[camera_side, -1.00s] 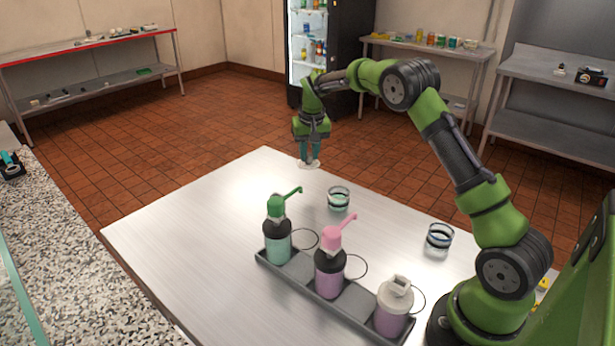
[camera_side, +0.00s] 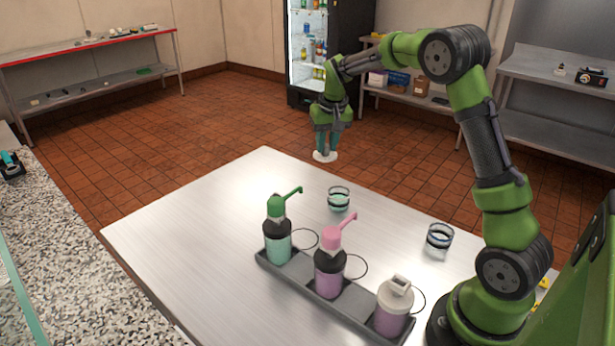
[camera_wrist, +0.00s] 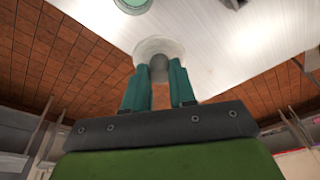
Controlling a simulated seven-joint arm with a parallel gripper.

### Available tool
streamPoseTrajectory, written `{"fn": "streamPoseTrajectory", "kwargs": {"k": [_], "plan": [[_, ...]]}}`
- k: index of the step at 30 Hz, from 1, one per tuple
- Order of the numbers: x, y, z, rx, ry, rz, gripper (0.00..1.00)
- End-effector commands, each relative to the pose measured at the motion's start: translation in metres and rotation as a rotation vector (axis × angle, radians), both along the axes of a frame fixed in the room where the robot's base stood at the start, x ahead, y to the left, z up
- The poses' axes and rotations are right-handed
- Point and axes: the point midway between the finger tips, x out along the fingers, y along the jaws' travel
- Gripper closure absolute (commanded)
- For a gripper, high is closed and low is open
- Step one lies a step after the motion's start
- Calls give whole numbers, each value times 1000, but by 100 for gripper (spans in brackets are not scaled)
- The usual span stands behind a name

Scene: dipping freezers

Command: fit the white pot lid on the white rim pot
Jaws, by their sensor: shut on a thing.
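My gripper (camera_side: 327,146) is shut on the knob of the white pot lid (camera_side: 326,157), a pale round disc. In the wrist view the lid (camera_wrist: 151,47) shows beyond the fingertips (camera_wrist: 160,72), with a grey knob between them. It hangs in the air near the table's far edge, apart from the pots.
The tray also holds a pot with a green pump (camera_side: 277,240) and one with a pink pump (camera_side: 329,272). A glass with greenish contents (camera_side: 339,200) and a blue-banded glass (camera_side: 439,238) stand behind the tray. The table's left part (camera_side: 180,240) is clear.

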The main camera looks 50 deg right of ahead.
Motion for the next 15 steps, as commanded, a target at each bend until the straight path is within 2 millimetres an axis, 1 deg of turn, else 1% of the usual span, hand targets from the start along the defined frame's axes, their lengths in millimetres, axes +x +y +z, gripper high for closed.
{"fn": "streamPoseTrajectory", "kwargs": {"k": [1,3,6,10,12,15], "plan": [[-14,2,2,3,2,8,100],[-30,5,0,3,8,21,100],[-47,9,-6,4,18,40,100],[-58,11,-15,4,34,60,100],[-59,11,-18,1,36,68,100],[-57,11,-17,-2,32,73,100]]}}
